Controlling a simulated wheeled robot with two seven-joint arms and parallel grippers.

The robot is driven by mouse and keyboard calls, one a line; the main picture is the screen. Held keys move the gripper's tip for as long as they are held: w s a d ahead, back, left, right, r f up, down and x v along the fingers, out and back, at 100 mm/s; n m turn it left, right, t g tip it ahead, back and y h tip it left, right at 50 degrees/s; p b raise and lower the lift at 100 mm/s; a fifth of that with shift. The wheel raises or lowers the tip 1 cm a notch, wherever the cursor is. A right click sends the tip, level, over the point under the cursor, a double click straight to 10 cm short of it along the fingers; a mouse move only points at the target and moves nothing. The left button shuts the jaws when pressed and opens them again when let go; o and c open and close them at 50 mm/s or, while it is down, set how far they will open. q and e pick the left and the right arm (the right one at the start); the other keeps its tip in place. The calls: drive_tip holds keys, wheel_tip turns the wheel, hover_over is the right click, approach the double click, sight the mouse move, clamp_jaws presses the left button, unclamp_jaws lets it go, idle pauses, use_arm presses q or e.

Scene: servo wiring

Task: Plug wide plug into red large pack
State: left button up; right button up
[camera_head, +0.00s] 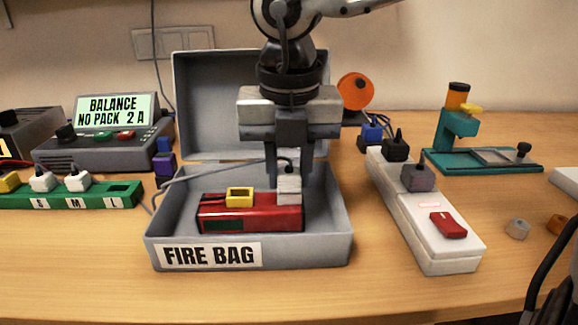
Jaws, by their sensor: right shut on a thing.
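The red pack (225,224) lies inside the open grey box labelled FIRE BAG (315,252). A yellow hollow connector (240,205) sits on its top. My right gripper (288,178) comes down from above and is shut on a pale grey-white plug (289,193) at the pack's right end. A grey cable runs from the left towards this plug. The plug's lower edge overlaps the pack in the picture; I cannot tell whether it is inserted or just above. My left gripper is not in view.
The box's raised lid (205,100) stands behind my gripper. A charger with a BALANCE screen (110,108) and a green plug strip (110,195) are left. A white power strip (430,250), a teal stand (460,140) and an orange disc (356,91) are right.

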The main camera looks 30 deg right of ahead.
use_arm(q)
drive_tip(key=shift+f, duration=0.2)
use_arm(e)
drive_tip(key=shift+f, duration=0.2)
drive_tip(key=o, duration=1)
drive_tip(key=shift+r, duration=0.1)
use_arm(q)
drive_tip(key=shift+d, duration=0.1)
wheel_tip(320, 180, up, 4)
drive_tip(key=p, duration=0.3)
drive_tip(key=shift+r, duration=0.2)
use_arm(e)
drive_tip(key=r, duration=0.5)
drive_tip(key=s+r, duration=0.1)
drive_tip(key=r, duration=0.4)
drive_tip(key=a+r, duration=0.1)
drive_tip(key=r, duration=0.4)
drive_tip(key=shift+s+r, duration=0.3)
drive_tip(key=shift+r, duration=0.1)
